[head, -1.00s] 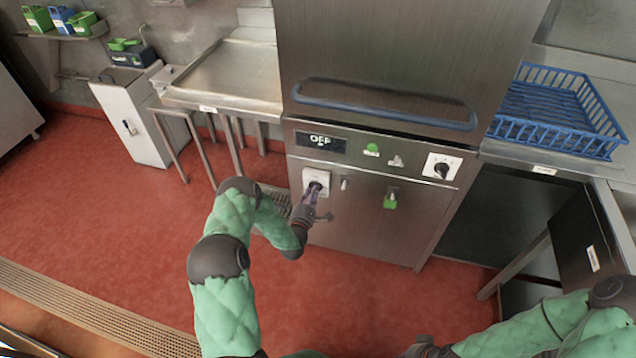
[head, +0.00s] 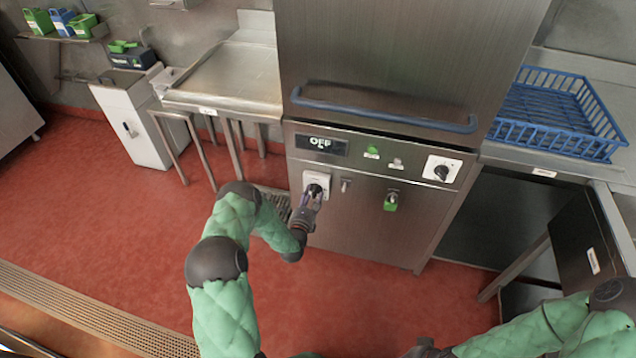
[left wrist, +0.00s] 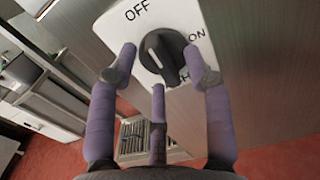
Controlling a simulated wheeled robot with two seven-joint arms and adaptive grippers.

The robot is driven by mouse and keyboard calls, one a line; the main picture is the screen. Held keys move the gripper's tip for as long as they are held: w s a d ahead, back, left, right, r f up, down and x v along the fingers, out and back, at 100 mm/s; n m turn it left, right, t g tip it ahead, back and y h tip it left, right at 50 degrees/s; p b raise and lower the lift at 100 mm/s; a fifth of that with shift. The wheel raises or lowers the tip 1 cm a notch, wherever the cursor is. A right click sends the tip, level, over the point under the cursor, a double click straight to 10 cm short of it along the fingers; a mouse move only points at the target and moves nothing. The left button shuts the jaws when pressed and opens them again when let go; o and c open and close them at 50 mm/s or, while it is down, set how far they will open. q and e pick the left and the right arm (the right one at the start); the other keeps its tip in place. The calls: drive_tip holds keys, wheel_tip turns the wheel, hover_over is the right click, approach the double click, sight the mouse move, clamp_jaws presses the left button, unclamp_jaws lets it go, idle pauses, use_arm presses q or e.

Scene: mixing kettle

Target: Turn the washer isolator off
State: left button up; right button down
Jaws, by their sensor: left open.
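The washer isolator (head: 314,181) is a white plate with a black rotary knob, low on the left of the steel washer's front. In the left wrist view its knob (left wrist: 163,54) fills the upper middle, with OFF at upper left and ON at right; a lower label is partly covered. A pale mark shows on the knob's left part, facing me. My left gripper (left wrist: 160,66) is open, with purple fingertips on either side of the knob and a third finger below; contact cannot be told. The left gripper (head: 309,203) partly covers the plate in the head view. My right gripper is outside the picture.
Another dial (head: 441,171) sits at the panel's right, and a green tag (head: 390,202) hangs on the front. A blue rack (head: 553,112) stands on the right counter. Red floor lies open to the left.

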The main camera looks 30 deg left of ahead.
use_arm(q)
drive_tip(key=p+v, duration=0.1)
drive_tip(key=v, duration=0.6)
drive_tip(key=shift+p, duration=0.35)
drive_tip(key=s+d+f+m+g+h+p, duration=0.2)
drive_tip(key=s+d+m+g+h, duration=0.15)
drive_tip(key=d+m, duration=0.5)
drive_tip(key=s+d+f+m+g+h+p, duration=0.1)
drive_tip(key=s+d+f+m+g+h, duration=0.15)
drive_tip(key=d+m+g, duration=0.45)
drive_tip(key=s+d+r+m+g+h+p, duration=0.1)
drive_tip(key=s+d+r+m+g, duration=0.1)
drive_tip(key=s+d+m, duration=0.4)
drive_tip(key=s+d+r+m+g+h+p, duration=0.1)
drive_tip(key=s+d+m+g, duration=0.3)
drive_tip(key=s+m, duration=1)
drive_tip(key=shift+s+d+r+p, duration=0.35)
drive_tip(key=shift+s+d+r, duration=0.35)
drive_tip(key=shift+d, duration=0.3)
drive_tip(key=shift+w+m+g, duration=0.1)
drive_tip(key=shift+m+g, duration=0.15)
